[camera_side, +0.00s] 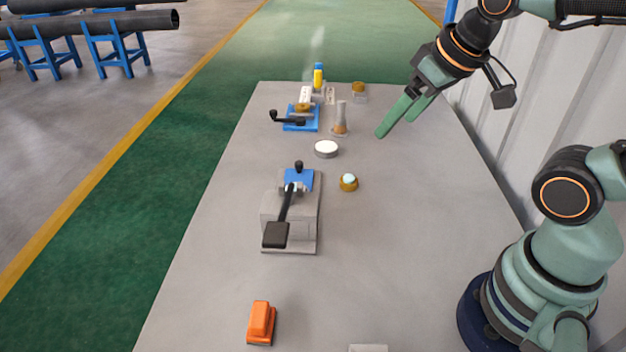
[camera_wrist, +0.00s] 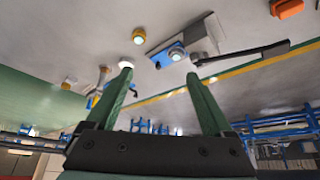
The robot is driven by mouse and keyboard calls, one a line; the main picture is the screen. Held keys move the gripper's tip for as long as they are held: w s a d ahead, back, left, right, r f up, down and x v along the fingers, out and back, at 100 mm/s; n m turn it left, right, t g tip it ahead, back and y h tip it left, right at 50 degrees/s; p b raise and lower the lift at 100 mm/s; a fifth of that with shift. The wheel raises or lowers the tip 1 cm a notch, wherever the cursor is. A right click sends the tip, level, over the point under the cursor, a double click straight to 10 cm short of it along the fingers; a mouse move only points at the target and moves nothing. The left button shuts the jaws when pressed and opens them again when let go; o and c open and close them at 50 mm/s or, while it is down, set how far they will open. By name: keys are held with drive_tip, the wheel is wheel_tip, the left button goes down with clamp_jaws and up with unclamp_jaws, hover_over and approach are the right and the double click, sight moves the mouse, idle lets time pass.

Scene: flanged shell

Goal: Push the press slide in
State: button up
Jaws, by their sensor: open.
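The grey block fixture (camera_side: 290,215), which looks like the press, stands mid-table on a flat plate. It has a blue part (camera_side: 305,178) at its far end and a black lever (camera_side: 284,208) with a dark square pad reaching toward the near side. I cannot tell exactly which part is the slide. In the wrist view the press (camera_wrist: 202,36) is upper right of centre, with its lever (camera_wrist: 245,54) pointing right. My gripper (camera_side: 397,127) is open and empty, above the table's far right side, well apart from the press. Its fingers (camera_wrist: 159,71) also show spread in the wrist view.
A brass-rimmed button (camera_side: 348,183) and a white-topped disc (camera_side: 326,149) lie near the press. A blue fixture with a black crank (camera_side: 300,120) and an upright cylinder (camera_side: 341,118) stand farther back. An orange block (camera_side: 262,322) is in front.

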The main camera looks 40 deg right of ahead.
drive_tip(key=shift+c, duration=0.3)
drive_tip(key=c, duration=0.4)
drive_tip(key=n+g, duration=0.6)
drive_tip(key=n, duration=0.8)
hover_over(299, 162)
wheel_tip(299, 162, down, 11)
drive_tip(key=shift+c, duration=0.2)
wheel_tip(299, 162, down, 11)
drive_tip(key=shift+f, duration=0.1)
